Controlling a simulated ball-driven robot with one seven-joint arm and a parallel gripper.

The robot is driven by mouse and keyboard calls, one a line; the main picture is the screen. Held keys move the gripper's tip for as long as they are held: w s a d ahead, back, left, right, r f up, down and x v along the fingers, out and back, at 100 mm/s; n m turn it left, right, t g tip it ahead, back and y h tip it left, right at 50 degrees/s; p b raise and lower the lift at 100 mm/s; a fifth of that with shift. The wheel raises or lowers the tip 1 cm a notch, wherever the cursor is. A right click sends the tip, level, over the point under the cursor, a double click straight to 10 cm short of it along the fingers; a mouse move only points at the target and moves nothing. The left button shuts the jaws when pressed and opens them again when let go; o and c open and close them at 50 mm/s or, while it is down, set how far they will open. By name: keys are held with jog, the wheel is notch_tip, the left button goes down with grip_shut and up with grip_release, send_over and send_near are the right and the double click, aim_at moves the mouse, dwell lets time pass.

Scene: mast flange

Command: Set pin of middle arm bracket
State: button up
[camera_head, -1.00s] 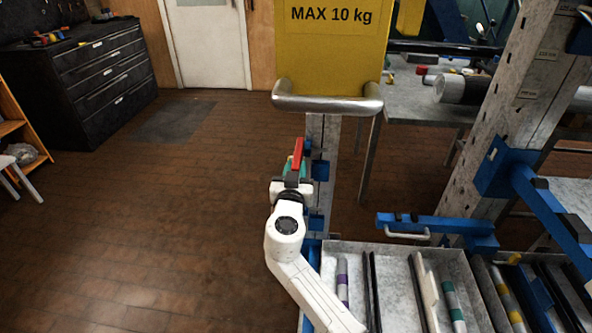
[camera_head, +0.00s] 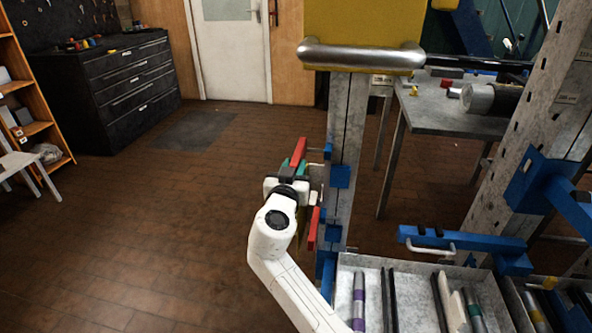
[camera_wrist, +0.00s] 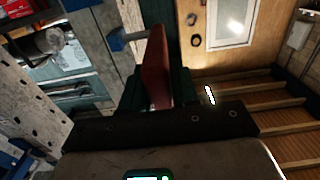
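My gripper (camera_head: 293,172) is at the left side of the metal mast (camera_head: 350,125), at the height of an upper blue bracket (camera_head: 340,177). Its dark green fingers appear shut on an upright red handle (camera_head: 301,150). The red handle also shows between the fingers in the wrist view (camera_wrist: 157,65). A thin pin runs from it towards a blue part (camera_wrist: 117,40); I cannot tell how deep it sits. A second red handle (camera_head: 313,229) stands lower, beside another blue bracket (camera_head: 333,232). I cannot tell which bracket is the middle one.
A yellow sign with a steel bumper bar (camera_head: 362,55) overhangs the mast. A grey tray (camera_head: 412,265) with several rods lies at the lower right, below a blue arm (camera_head: 465,244) on the right post. The floor (camera_head: 130,230) to the left is clear.

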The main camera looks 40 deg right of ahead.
jog(key=o, duration=0.4)
jog(key=shift+w+a, duration=0.15)
jog(key=shift+a, duration=0.05)
jog(key=shift+c, duration=0.2)
jog(key=v, duration=1)
jog(key=shift+s+a, duration=0.25)
jog(key=shift+s, duration=0.05)
